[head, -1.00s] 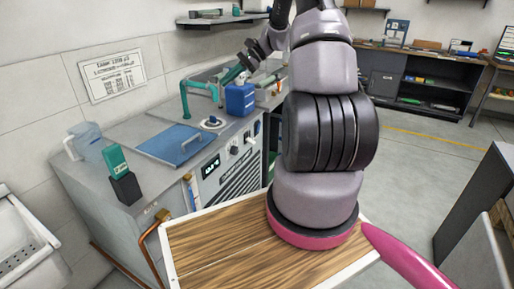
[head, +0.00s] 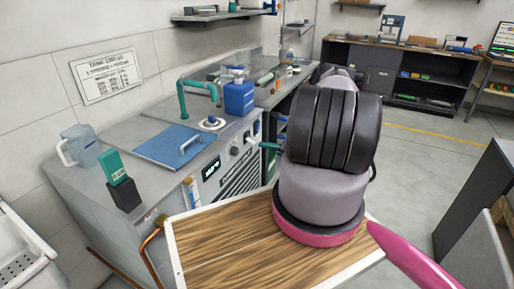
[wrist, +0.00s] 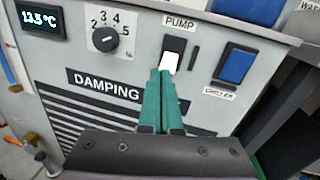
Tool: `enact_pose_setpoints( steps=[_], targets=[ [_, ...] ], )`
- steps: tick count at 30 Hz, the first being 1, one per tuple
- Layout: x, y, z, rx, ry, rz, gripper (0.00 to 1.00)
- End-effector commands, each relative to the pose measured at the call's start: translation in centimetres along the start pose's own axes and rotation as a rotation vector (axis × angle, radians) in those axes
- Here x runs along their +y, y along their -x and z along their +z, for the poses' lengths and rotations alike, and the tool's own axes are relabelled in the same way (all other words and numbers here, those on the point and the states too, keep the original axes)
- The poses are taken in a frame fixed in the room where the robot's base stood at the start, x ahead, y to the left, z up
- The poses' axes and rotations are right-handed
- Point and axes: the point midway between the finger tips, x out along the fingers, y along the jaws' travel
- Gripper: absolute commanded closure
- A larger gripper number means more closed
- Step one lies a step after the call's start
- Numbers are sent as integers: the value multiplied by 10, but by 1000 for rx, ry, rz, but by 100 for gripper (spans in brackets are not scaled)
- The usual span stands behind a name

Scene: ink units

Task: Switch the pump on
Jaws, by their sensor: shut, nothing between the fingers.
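The pump switch (wrist: 170,58) is a dark upright plate with a white rocker under the PUMP label in the wrist view. My gripper (wrist: 164,76) has its teal fingers together and empty, with the tips at the lower part of this switch. The tips cover part of it, and I cannot tell whether they touch it or which way the rocker is tilted.
Right of the pump switch is a blue switch (wrist: 236,66) with its own label. To the left are a numbered dial (wrist: 104,39) and a 13.5 °C display (wrist: 39,22). A DAMPING label (wrist: 105,85) and vent slots lie below. A blue canister (head: 239,98) stands on top.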

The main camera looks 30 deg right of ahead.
Motion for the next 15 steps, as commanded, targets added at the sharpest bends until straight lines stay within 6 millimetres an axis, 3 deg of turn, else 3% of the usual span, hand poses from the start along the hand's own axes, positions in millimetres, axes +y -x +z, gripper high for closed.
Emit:
enact_pose_setpoints(
  steps=[1,6,15],
  targets=[
    [5,8,-19,-15,-27,-41,100],
    [15,24,-55,-49,-74,-136,100],
    [20,31,-70,-64,-95,-181,100]
  ],
)
